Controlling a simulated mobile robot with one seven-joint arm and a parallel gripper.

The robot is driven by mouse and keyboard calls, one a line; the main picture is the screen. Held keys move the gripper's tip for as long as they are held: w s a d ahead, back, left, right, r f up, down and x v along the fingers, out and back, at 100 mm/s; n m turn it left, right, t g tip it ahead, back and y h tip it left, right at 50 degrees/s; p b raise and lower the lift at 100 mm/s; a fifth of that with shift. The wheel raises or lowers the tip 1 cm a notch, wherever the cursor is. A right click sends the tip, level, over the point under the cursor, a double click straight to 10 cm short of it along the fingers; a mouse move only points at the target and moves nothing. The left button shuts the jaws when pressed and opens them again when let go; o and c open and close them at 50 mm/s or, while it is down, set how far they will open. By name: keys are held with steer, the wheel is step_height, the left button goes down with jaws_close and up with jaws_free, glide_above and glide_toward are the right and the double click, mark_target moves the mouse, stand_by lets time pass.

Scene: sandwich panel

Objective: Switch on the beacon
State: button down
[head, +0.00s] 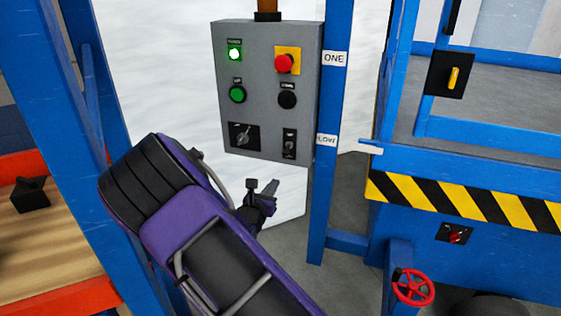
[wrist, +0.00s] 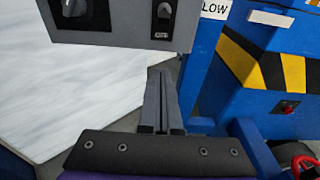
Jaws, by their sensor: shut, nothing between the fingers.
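A grey control panel (head: 266,90) is fixed to a blue post in the head view. An amber-brown thing (head: 267,10), perhaps the beacon, stands on its top, cut off by the picture edge; it looks unlit. A small black switch (head: 289,144) sits at the panel's lower right, and shows in the wrist view (wrist: 164,12). A rotary knob (head: 242,137) is at its left; it is partly seen in the wrist view (wrist: 73,7). The small labels are unreadable. My gripper (head: 264,192) is shut and empty, below the panel's lower edge, also in the wrist view (wrist: 161,80), apart from the switches.
The panel also carries a lit green lamp (head: 234,52), a red button (head: 284,63), a green button (head: 237,94) and a black button (head: 287,99). The blue post (head: 330,110) stands close at right. A striped blue barrier (head: 480,205) and red handwheel (head: 413,287) lie further right.

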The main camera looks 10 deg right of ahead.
mark_target(287, 150)
steer(key=b+x, duration=0.1)
steer(key=x, duration=0.8)
step_height(287, 150, up, 4)
steer(key=shift+w+f, duration=0.1)
